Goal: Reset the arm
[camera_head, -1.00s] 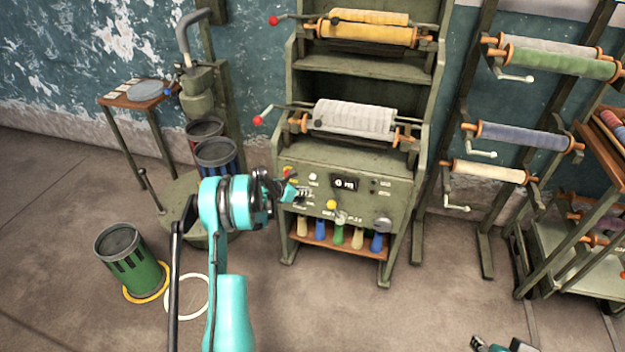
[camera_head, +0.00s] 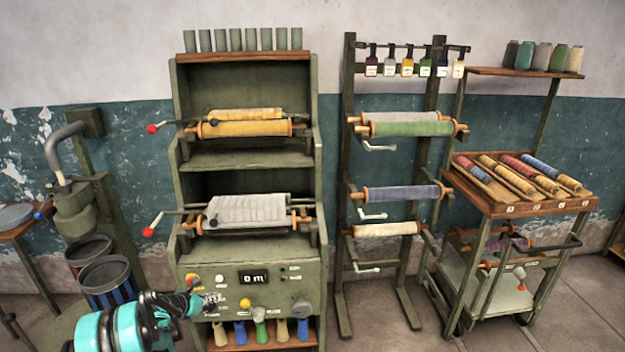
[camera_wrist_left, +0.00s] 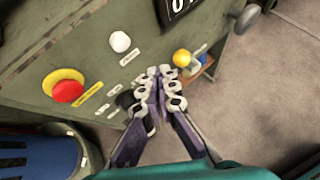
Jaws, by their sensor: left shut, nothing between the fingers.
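My left arm comes in from the lower left in the head view. My left gripper (camera_head: 212,300) is in front of the lower left of the green machine's control panel (camera_head: 275,285). In the left wrist view the two fingers of the gripper (camera_wrist_left: 160,90) are shut together with nothing between them. They overlap the panel's lower edge in that view; whether they touch it I cannot tell. The red button on its yellow base (camera_wrist_left: 66,90), a white button (camera_wrist_left: 120,42) and a yellow knob (camera_wrist_left: 182,58) show around them. My right gripper is out of view.
The green machine (camera_head: 245,80) carries a yellow roll (camera_head: 245,128) and a white roll (camera_head: 248,208). A rack of rolls (camera_head: 400,192) and a cart (camera_head: 530,208) stand to the right. Striped bins (camera_head: 107,282) stand left, close to my left arm. Open floor (camera_head: 385,325) lies right of the machine.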

